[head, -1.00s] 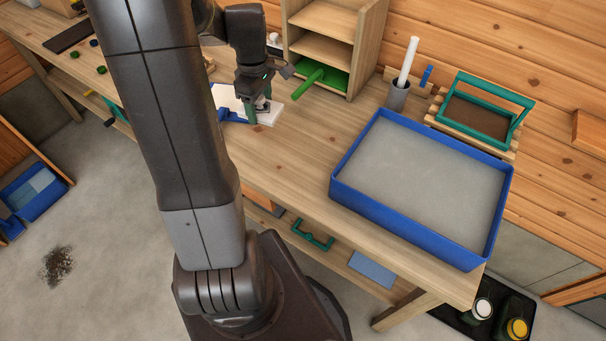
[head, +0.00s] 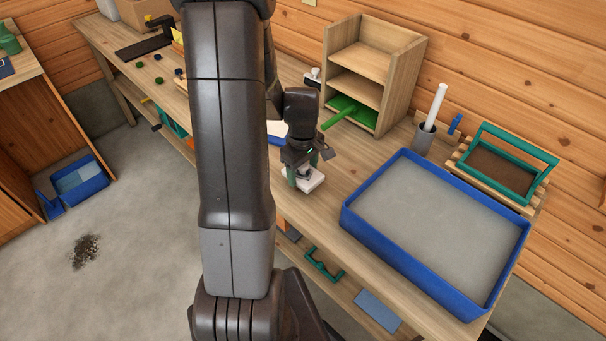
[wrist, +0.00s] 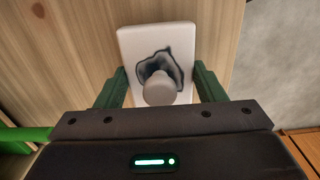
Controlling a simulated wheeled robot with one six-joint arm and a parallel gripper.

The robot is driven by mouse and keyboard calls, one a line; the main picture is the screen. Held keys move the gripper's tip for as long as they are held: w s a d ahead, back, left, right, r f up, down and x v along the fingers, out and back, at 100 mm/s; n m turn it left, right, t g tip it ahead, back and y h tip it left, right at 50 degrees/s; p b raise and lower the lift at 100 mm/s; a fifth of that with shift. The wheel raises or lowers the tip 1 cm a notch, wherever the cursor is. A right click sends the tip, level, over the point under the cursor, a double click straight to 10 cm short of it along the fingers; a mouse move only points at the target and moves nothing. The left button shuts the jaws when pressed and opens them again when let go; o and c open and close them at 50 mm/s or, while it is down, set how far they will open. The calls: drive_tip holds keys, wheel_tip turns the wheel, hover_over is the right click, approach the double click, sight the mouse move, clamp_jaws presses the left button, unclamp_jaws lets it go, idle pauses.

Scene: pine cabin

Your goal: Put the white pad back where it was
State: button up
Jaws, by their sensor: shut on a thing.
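The white pad (wrist: 157,55) is a small block with a round knob and a dark smear, seen in the wrist view. It also shows low on my gripper in the head view (head: 316,183). My gripper (wrist: 158,88) is shut on the pad, one green finger on each side of it. The pad is over the bench top (head: 352,158), near its front edge; I cannot tell whether it touches the wood. Behind my arm, part of a white board (head: 277,128) and a blue thing (head: 277,141) show.
A wooden shelf (head: 362,62) with a green-handled tool (head: 340,112) stands behind my gripper. A large blue-rimmed tray (head: 432,290) fills the right of the bench. A grey cup (head: 423,138) with a white stick and a teal-framed crate (head: 500,168) stand behind it. Bare bench lies between shelf and tray.

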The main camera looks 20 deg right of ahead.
drive_tip(key=shift+f, duration=1.1)
drive_tip(key=shift+f, duration=0.25)
drive_tip(key=o, duration=0.9)
drive_tip(key=shift+r, duration=0.1)
wheel_tip(320, 180, up, 12)
drive_tip(key=shift+r, duration=0.15)
